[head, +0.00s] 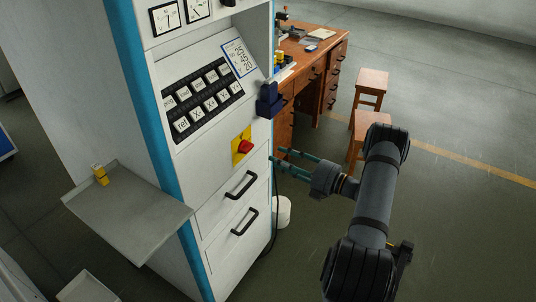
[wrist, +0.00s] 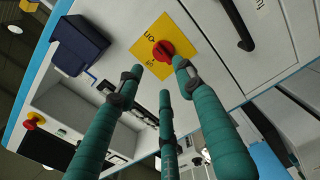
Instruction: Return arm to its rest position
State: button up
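My gripper (head: 277,156) is at the end of my dark arm, to the right of the white machine cabinet (head: 222,218) in the head view. Its green-wrapped fingers point left toward the cabinet. In the wrist view the three fingers (wrist: 157,82) are spread apart with nothing between them. A red rotary knob (head: 245,146) on a yellow plate (head: 238,157) is on the cabinet front, just beyond the fingertips. The knob also shows in the wrist view (wrist: 163,50). The fingertips look apart from it, though the exact gap is hard to judge.
A dark blue box (head: 269,100) juts from the cabinet's edge above the fingers. A wooden desk (head: 311,62) and stools (head: 371,82) stand behind. A white bucket (head: 283,212) is below. The floor at right is clear.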

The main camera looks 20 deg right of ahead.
aim_at(251, 147)
jog(key=shift+v, duration=0.85)
jog(key=shift+a, duration=0.1)
jog(key=x, duration=1.2)
